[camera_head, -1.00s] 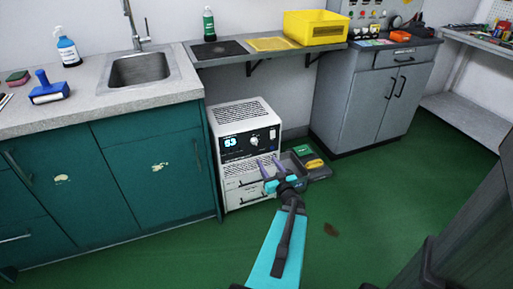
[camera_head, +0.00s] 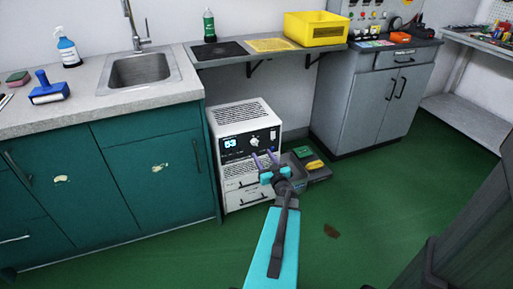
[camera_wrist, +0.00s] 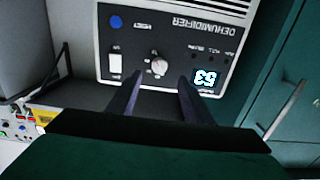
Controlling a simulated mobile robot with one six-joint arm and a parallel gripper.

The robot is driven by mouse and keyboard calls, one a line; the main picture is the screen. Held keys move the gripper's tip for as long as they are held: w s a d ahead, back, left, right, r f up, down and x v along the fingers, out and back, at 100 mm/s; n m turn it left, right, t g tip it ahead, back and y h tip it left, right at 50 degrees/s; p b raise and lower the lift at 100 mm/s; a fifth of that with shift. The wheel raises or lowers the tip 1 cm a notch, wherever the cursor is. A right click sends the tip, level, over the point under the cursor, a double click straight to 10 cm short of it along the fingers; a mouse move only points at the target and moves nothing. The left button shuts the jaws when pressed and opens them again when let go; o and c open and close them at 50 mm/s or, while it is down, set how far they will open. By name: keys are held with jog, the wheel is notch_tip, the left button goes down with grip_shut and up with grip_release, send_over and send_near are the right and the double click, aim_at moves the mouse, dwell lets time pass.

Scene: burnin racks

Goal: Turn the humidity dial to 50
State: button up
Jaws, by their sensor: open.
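The white dehumidifier (camera_head: 238,115) stands on the floor with a black front panel. Its humidity dial (camera_head: 254,142) is a light round knob, and it shows upside down in the wrist view (camera_wrist: 158,67). The lit display (camera_head: 230,143) appears to read 53; it also shows in the wrist view (camera_wrist: 205,77). My gripper (camera_head: 264,154) is open and empty in front of the panel, just below the dial in the head view. In the wrist view its two fingers (camera_wrist: 158,78) point at the panel on either side of the dial, with visible gaps.
Grey trays (camera_head: 318,172) with a yellow item sit on the floor right of the dehumidifier. A teal cabinet (camera_head: 150,165) stands close on its left. A shelf (camera_head: 225,58) hangs above it. Green floor (camera_head: 370,210) is open at right.

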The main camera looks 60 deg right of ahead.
aim_at(255, 143)
jog(key=x, duration=0.8)
jog(key=shift+b, duration=0.4)
jog(key=shift+d, duration=0.1)
jog(key=shift+w, duration=0.1)
jog(key=c, duration=1.1)
